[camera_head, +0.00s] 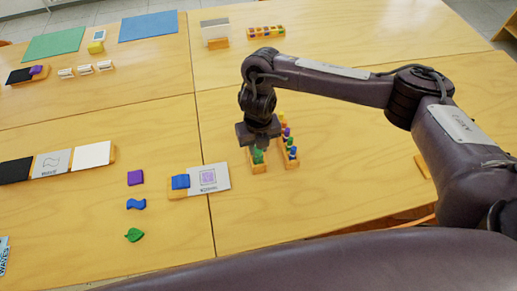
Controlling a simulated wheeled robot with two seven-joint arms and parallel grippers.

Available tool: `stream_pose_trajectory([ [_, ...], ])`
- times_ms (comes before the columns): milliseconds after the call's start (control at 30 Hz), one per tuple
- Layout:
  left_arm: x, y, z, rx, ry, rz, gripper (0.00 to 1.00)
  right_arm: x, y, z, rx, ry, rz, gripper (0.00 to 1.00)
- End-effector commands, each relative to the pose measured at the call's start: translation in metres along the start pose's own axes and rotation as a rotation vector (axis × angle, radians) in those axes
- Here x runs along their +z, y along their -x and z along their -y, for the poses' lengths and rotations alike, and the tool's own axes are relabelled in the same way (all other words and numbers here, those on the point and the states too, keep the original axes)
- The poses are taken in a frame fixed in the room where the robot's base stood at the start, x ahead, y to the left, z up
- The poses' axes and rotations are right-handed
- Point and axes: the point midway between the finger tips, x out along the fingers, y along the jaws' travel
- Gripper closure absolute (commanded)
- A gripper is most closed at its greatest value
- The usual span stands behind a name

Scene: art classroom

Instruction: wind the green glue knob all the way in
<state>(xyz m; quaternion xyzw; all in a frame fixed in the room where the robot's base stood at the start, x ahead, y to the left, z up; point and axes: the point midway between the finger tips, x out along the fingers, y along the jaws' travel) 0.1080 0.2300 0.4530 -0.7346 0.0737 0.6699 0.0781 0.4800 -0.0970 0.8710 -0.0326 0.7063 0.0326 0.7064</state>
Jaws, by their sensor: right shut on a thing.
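A green glue piece (258,157) stands in a small wooden holder (259,169) on the table, right of the middle seam. My right gripper (258,147) points down directly over it and is shut on its top; the fingers hide most of the knob. How far the knob is wound in cannot be seen. My left gripper is not in view.
A wooden rack (291,163) with several coloured glue pieces stands close to the right of the holder. A blue block and a printed card (209,178) lie to the left. A green leaf shape (134,235) lies at the front left. The table behind the gripper is mostly clear.

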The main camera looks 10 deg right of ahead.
Motion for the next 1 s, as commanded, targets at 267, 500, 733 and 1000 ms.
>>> stream_pose_trajectory([
  [267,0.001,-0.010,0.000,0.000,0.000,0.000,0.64,0.000,-0.001,0.000,0.001,0.092,0.000,0.86],
  [500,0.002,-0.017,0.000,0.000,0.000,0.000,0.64,0.001,-0.001,0.000,0.000,0.185,0.002,0.86],
  [733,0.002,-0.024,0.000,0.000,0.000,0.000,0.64,0.001,-0.001,0.000,0.000,0.338,0.002,0.86],
  [1000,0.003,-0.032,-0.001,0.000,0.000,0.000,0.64,0.001,-0.001,0.000,0.000,0.510,0.002,0.86],
])
